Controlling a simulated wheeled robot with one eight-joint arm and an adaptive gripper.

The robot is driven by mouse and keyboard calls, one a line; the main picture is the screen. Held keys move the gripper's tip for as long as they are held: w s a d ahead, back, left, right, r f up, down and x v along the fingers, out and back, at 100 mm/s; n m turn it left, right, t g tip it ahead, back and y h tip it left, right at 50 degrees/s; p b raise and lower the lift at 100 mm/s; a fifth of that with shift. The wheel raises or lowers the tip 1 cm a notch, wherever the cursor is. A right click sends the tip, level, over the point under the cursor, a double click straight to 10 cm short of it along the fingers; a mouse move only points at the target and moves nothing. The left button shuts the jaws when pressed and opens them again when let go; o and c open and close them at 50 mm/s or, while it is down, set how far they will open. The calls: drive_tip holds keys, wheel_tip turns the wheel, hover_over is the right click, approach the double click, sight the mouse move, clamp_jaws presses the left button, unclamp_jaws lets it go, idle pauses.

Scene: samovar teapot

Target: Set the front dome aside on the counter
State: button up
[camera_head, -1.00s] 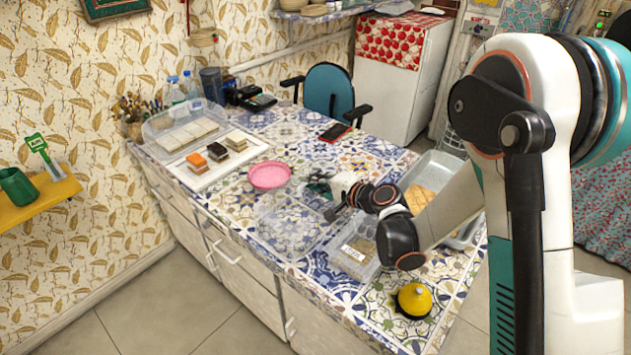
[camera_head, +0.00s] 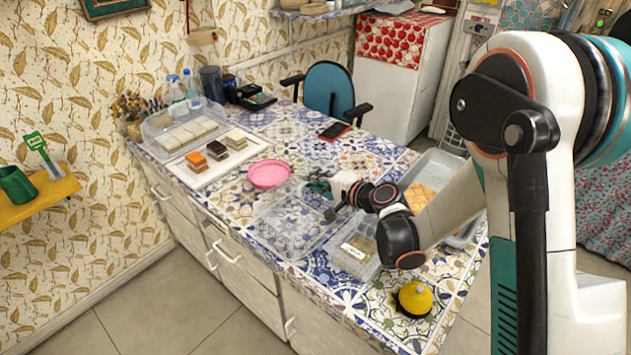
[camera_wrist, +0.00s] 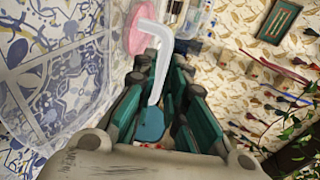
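A yellow dome (camera_head: 415,297) with a small knob on top stands upright on the patterned tile counter (camera_head: 345,291), near its front corner. A dark rim shows at its lower edge. My gripper (camera_head: 323,200) is well away from it, farther back over the counter near the pink dish. In the wrist view my gripper's green-padded fingers (camera_wrist: 162,65) reach forward. A white bent bar (camera_wrist: 163,55) with a teal disc (camera_wrist: 150,124) at its near end shows between them. I cannot tell whether the fingers press on it. The dome does not show in the wrist view.
A clear tray (camera_head: 290,228) and a clear labelled box (camera_head: 354,252) lie between gripper and dome. A pink dish (camera_head: 268,174) sits behind. A bin (camera_head: 431,172) stands at right, partly behind my arm. Bare tiles surround the dome.

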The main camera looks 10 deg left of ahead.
drive_tip(key=o, duration=0.3)
drive_tip(key=shift+d, duration=0.1)
drive_tip(key=v, duration=1.2)
